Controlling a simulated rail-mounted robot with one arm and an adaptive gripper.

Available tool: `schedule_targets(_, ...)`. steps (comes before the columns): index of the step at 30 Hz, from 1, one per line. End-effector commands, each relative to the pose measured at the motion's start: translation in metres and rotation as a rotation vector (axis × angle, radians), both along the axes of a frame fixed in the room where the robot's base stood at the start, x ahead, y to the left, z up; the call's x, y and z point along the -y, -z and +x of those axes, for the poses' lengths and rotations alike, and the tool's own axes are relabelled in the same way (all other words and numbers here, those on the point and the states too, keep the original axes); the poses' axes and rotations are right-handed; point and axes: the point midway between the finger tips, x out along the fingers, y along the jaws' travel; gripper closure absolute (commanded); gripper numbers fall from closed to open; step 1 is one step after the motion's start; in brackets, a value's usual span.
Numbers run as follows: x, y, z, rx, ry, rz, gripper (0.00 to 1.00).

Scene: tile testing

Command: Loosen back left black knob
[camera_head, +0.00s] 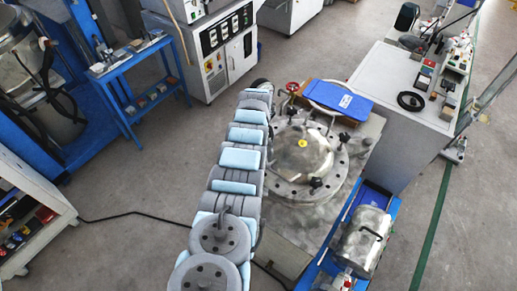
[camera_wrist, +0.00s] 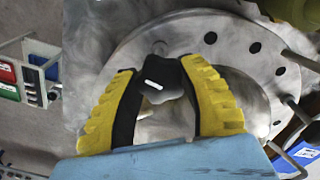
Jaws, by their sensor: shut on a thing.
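A round metal vessel with a domed lid (camera_head: 300,150) sits on a broad flange with bolt holes, right of my arm in the head view. One black knob (camera_head: 316,183) shows at its front, and another dark knob and clamp (camera_head: 287,110) at its back left. In the wrist view, my gripper (camera_wrist: 160,88) has its yellow-and-black fingers closed on both sides of a black lobed knob (camera_wrist: 170,76) with a white mark on top. The metal flange (camera_wrist: 135,55) lies behind it. My arm hides the gripper and the held knob in the head view.
A blue lid-like panel (camera_head: 338,98) and a red handwheel (camera_head: 292,86) are just behind the vessel. A grey cabinet (camera_head: 400,110) stands to the right. A metal cylinder (camera_head: 362,240) lies on a blue stand at front right. Open floor lies left of my arm.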

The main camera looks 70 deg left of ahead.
Motion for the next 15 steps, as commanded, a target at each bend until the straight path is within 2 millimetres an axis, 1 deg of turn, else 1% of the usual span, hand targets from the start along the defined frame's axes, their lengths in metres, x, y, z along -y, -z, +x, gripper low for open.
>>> schedule_targets(15,0.0002,0.0026,0.0015,0.001,-0.472,0.002,0.95)
